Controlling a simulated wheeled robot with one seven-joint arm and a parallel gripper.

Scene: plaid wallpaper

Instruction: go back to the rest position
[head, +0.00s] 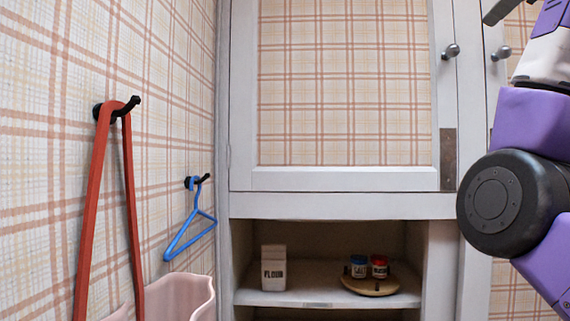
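My purple and white arm, with a large black round joint, fills the right edge of the head view. A small dark piece at the top right, beside the arm, is cut off by the frame, and it may be part of my gripper (496,11). I cannot see both fingertips or anything held.
A white cupboard (345,205) with plaid door panels and round knobs stands ahead, its doors shut. Its open shelf (300,298) holds a flour box (273,268) and two jars on a round wooden board (369,287). A red strap (93,200) and blue hanger (190,225) hang left above a pink bin (180,296).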

